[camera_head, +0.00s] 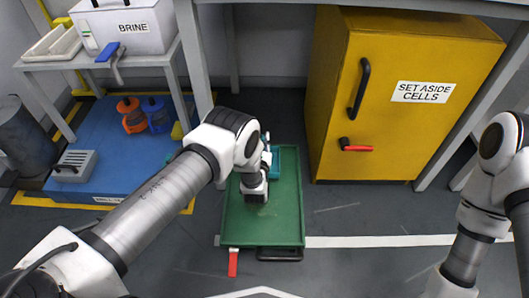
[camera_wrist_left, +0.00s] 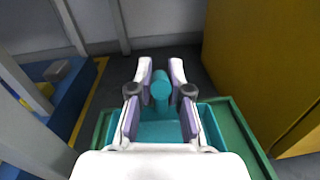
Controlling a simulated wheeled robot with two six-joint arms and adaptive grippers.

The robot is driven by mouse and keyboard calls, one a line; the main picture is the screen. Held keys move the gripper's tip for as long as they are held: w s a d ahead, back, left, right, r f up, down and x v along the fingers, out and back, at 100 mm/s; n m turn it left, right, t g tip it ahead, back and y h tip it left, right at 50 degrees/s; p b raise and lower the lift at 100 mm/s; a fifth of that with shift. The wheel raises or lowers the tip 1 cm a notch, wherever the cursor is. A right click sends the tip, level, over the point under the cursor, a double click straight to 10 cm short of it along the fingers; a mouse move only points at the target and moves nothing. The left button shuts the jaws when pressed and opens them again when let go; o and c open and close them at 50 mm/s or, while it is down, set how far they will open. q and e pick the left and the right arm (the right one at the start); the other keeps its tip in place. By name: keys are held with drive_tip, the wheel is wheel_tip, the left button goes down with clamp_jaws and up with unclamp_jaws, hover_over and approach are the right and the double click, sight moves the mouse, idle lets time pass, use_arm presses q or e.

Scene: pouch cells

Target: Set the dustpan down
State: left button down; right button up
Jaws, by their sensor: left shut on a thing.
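The teal dustpan shows in the head view (camera_head: 289,160), partly hidden by my left arm, at the far end of a green tray (camera_head: 275,225). In the left wrist view its pan (camera_wrist_left: 160,131) lies below my gripper, and its round handle stands between the fingers. My left gripper (camera_wrist_left: 161,75) is shut on the handle. In the head view my arm hides most of this gripper. I cannot tell whether the dustpan touches the tray. My right arm shows at the right edge, but its gripper is out of view.
A yellow cabinet (camera_head: 420,55) marked "SET ASIDE CELLS" stands to the right. A blue platform (camera_head: 110,180) with orange and blue containers lies left, beside a table with a "BRINE" box (camera_head: 125,28). The tray has a red lever (camera_head: 233,263) at its near end. The tray's near half is clear.

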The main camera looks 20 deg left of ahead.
use_arm(q)
drive_tip(key=f+b, duration=0.1)
drive_tip(key=w+f+b, duration=0.1)
drive_tip(key=f+b, duration=0.1)
drive_tip(key=f, duration=0.1)
drive_tip(key=shift+w+d, duration=0.2)
drive_tip(key=shift+d, duration=0.05)
drive_tip(key=shift+r, duration=0.25)
drive_tip(key=shift+f, duration=0.15)
drive_tip(key=c, duration=1.1)
unclamp_jaws()
